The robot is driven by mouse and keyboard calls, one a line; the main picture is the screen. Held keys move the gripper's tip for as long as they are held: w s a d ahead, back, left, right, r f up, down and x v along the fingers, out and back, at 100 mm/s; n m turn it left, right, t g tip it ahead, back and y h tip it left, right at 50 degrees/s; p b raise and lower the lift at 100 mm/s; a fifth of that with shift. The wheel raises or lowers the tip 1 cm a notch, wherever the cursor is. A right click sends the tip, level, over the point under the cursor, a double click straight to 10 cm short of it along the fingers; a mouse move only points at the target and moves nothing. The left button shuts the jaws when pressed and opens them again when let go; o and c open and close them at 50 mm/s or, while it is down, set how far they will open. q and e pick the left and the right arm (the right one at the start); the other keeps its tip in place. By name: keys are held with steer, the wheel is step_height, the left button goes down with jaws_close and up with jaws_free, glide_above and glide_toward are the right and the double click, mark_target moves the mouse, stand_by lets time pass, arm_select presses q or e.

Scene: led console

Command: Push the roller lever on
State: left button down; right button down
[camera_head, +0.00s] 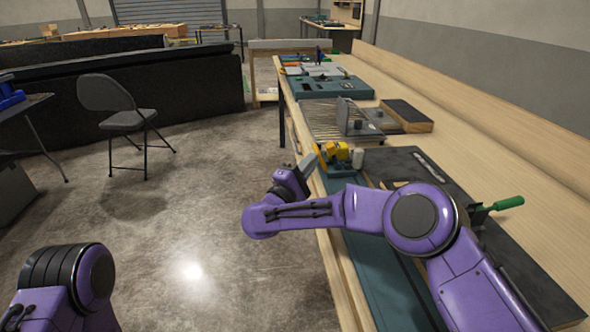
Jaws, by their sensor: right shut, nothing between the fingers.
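A small yellow device (335,153) with a pale cylinder beside it stands near the bench's left edge; it looks like the roller lever's housing. The lever is too small to make out, and I cannot tell its position. My right gripper (307,161) is shut and empty, just left of the yellow device over the bench edge. I cannot tell whether it touches the device. My right arm covers part of the bench in front. My left arm (65,285) shows at the bottom left; its gripper is out of view.
The long wooden bench (470,150) runs away from me. A dark panel with a green-handled tool (508,203) lies at its right front. A grey ribbed fixture (335,120) and a dark-topped block (407,114) stand behind. A folding chair (118,105) stands on open floor left.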

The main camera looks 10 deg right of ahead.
mark_target(332, 154)
steer(key=shift+s+d+r+p, duration=0.15)
steer(key=shift+d+r, duration=0.15)
steer(key=shift+d, duration=0.25)
steer(key=shift+w+d+r+p, duration=0.15)
steer(key=shift+d+r, duration=0.1)
steer(key=shift+d, duration=0.3)
arm_select(q)
steer(key=shift+r, duration=0.55)
arm_select(e)
steer(key=shift+f, duration=0.1)
